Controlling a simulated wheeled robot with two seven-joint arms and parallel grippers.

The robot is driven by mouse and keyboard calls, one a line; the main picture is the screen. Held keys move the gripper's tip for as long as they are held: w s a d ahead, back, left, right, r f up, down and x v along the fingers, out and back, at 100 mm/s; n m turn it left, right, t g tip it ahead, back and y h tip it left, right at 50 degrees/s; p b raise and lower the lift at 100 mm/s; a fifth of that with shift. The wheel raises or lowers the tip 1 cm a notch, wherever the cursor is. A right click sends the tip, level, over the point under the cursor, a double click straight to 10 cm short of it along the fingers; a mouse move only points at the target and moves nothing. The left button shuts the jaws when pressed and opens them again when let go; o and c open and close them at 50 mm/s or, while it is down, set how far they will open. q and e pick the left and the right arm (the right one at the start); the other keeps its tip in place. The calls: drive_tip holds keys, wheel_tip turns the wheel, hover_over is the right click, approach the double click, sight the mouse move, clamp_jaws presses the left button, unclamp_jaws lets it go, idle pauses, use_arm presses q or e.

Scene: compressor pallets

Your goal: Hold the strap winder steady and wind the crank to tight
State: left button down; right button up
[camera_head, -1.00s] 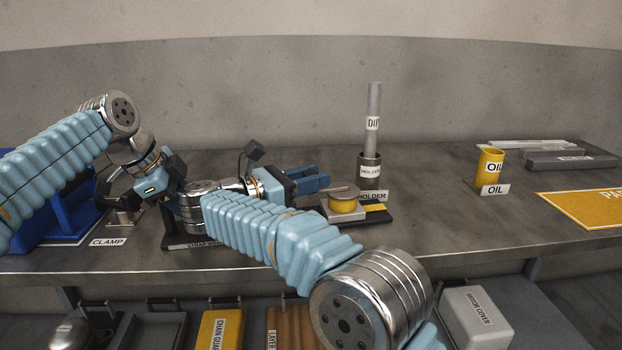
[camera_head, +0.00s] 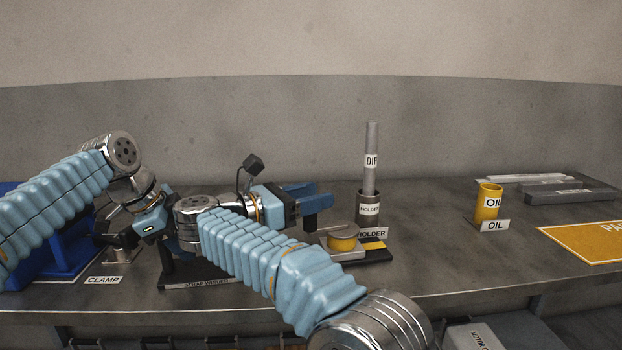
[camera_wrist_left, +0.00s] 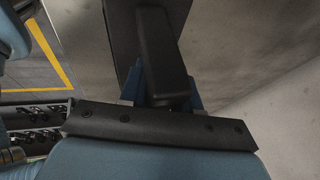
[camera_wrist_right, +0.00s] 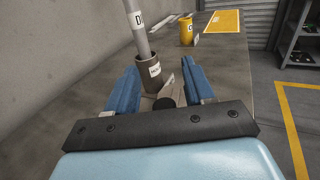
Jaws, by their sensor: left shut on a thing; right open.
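The strap winder has a dark base with a label (camera_head: 205,284) and a yellow spool (camera_head: 342,243). A grey crank bar (camera_head: 330,229) lies over the spool, with a dark knob (camera_head: 310,223) at its left end. My right gripper (camera_head: 310,197) is open and empty above the knob; its blue fingers also show in the right wrist view (camera_wrist_right: 163,90). My left gripper (camera_head: 152,226) is at the winder's left end. In the left wrist view it is shut on a dark upright bar (camera_wrist_left: 162,65). My right arm hides the middle of the winder.
A holder cup (camera_head: 369,208) with a grey dipstick-like rod (camera_head: 371,155) stands close behind the spool. A yellow oil cup (camera_head: 487,203) and grey blocks (camera_head: 570,191) are farther right. A clamp label (camera_head: 104,280) and blue object (camera_head: 60,240) are at left.

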wheel_tip(320, 180, up, 6)
drive_tip(key=shift+f, duration=0.1)
